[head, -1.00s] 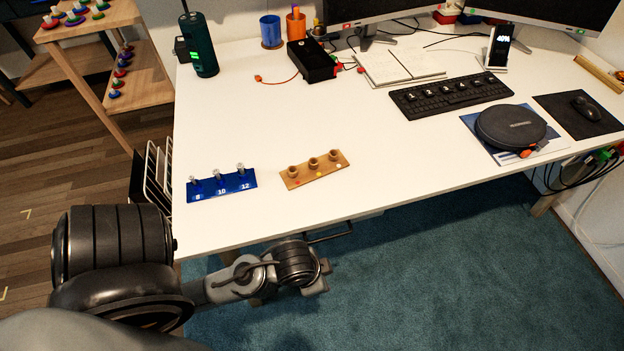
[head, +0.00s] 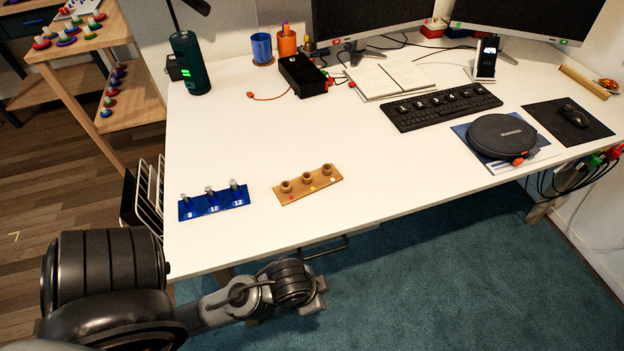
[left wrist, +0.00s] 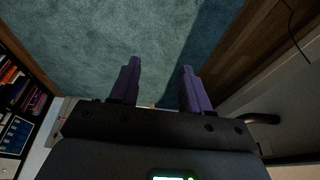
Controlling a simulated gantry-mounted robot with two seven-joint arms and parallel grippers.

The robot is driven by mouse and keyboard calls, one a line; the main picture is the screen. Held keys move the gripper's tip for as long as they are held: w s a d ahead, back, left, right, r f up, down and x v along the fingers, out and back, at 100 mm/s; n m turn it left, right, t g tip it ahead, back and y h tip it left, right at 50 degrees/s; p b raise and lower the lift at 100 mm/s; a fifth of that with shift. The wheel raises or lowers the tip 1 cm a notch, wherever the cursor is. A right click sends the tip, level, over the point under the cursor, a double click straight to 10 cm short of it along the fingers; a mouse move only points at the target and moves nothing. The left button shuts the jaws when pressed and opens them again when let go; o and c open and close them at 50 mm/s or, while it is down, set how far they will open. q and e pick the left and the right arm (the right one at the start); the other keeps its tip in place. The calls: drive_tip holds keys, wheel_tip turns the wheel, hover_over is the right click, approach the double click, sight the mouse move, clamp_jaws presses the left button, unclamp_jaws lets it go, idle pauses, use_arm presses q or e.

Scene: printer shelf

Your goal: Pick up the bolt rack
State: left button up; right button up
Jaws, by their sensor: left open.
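The bolt rack looks to be the blue plate (head: 214,203) marked 8, 10 and 12, with three silver bolts standing in it, near the front left of the white desk. A wooden rack (head: 308,185) with three round wooden pieces lies to its right. In the head view my left arm reaches in low at the desk's front edge; its fingers are not clear there. In the left wrist view my left gripper (left wrist: 158,88) is open, its two purple fingers apart with nothing between them, over teal carpet. The bolt rack is not seen in that view. My right gripper is not in view.
The white desk (head: 230,130) is clear around the two racks. A dark green device (head: 190,65), a black box (head: 302,75), a notebook (head: 388,80) and a keyboard (head: 440,107) stand farther back. A drawer handle (head: 327,249) sticks out below the front edge.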

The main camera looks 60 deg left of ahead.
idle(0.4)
use_arm(q)
drive_tip(key=o, duration=1)
